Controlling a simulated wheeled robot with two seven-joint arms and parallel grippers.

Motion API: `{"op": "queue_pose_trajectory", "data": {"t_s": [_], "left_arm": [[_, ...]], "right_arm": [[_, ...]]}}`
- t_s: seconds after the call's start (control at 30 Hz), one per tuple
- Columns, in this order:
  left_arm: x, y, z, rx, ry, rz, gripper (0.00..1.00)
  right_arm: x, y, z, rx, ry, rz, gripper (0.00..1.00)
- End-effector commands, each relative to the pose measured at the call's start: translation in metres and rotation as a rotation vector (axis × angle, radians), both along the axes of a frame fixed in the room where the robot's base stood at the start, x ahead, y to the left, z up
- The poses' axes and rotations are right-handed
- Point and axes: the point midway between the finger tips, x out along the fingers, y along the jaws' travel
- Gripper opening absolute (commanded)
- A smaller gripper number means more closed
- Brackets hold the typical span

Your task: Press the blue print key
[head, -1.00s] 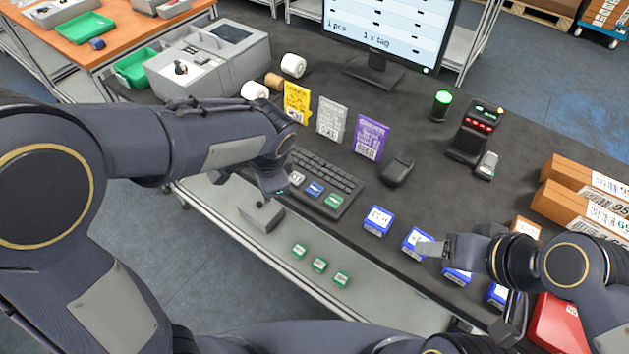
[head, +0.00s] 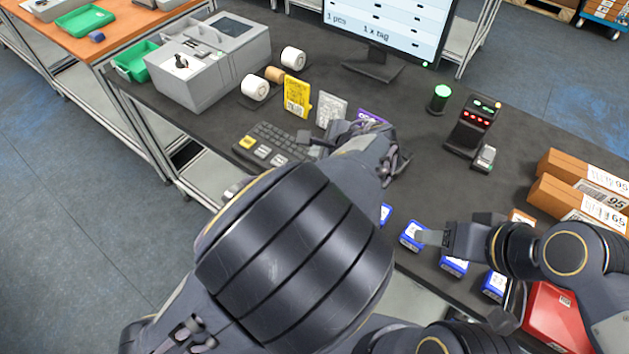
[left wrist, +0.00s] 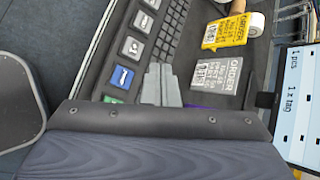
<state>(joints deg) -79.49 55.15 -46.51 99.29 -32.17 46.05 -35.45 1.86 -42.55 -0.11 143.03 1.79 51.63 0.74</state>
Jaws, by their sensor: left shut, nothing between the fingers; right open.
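The blue print key (left wrist: 122,77) shows in the left wrist view, between a grey key (left wrist: 131,47) and a green key (left wrist: 112,100) in the large-key row beside the keyboard. In the head view my arm hides it. My left gripper (head: 318,143) is shut and empty at the right end of the keyboard (head: 278,138). In the left wrist view its grey fingertips (left wrist: 161,84) are over the keyboard, just right of the blue key; the height gap cannot be judged. My right gripper (head: 432,238) is at a blue-and-white box (head: 413,236), holding nothing visible.
Yellow (head: 297,97), grey (head: 330,108) and purple (head: 372,117) order cards stand behind the keyboard, close to my left gripper. A monitor (head: 385,30) is farther back. A scanner stand (head: 470,125) and brown cartons (head: 580,190) are at the right.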

Motion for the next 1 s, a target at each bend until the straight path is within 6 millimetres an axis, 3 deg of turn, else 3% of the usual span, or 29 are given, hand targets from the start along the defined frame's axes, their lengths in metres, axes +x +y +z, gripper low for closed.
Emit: {"op": "queue_pose_trajectory", "data": {"t_s": [0.6, 1.0], "left_arm": [[0.0, 0.0, -0.079, 0.001, 0.001, 0.0, 0.0], [0.0, 0.0, -0.083, 0.0, 0.001, 0.001, 0.0]], "right_arm": [[0.0, 0.0, -0.063, 0.0, 0.0, 0.0, 0.56], [0.0, 0.0, -0.065, 0.0, 0.0, 0.0, 0.56]]}}
